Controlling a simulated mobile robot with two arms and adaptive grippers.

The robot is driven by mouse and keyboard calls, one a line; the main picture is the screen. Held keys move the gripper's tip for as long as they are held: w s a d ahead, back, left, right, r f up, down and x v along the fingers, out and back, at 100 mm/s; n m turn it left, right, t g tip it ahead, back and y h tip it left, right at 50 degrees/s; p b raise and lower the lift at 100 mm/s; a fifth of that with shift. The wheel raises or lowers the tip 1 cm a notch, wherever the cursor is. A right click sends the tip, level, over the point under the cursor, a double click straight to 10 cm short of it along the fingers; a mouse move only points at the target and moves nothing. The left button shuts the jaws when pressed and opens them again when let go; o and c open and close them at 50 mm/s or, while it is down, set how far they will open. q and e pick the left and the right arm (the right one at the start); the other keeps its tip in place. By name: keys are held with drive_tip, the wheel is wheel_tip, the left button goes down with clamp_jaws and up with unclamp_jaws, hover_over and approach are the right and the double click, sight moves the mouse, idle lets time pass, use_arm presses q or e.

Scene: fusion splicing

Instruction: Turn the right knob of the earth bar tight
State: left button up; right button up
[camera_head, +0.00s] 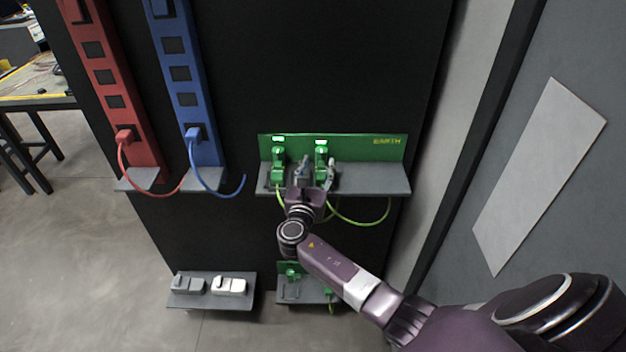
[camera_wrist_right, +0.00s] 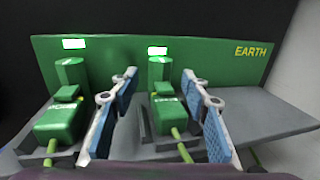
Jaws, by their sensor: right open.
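The green earth bar (camera_head: 365,147), marked EARTH, is fixed to the black panel above a grey shelf. Its right knob (camera_head: 321,149) stands upright below a lit green lamp, and it also shows in the right wrist view (camera_wrist_right: 160,70). A green clamp block (camera_wrist_right: 169,108) with a yellow-green cable sits in front of it. My right gripper (camera_head: 315,175) is open, its fingers apart on either side of the right clamp, with the knob just beyond the fingertips. Contact cannot be told. The left knob (camera_wrist_right: 71,72) is left of my fingers. My left gripper is out of view.
Red (camera_head: 118,90) and blue (camera_head: 184,80) bars with plugged cables hang at the left. A lower shelf (camera_head: 210,302) holds white and grey items. Green parts (camera_head: 291,271) sit on another low shelf below my right arm. The earth shelf's right end is clear.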

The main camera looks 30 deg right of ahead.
drive_tip(key=v, duration=0.7)
drive_tip(key=shift+s+a, duration=0.2)
drive_tip(key=shift+s, duration=0.1)
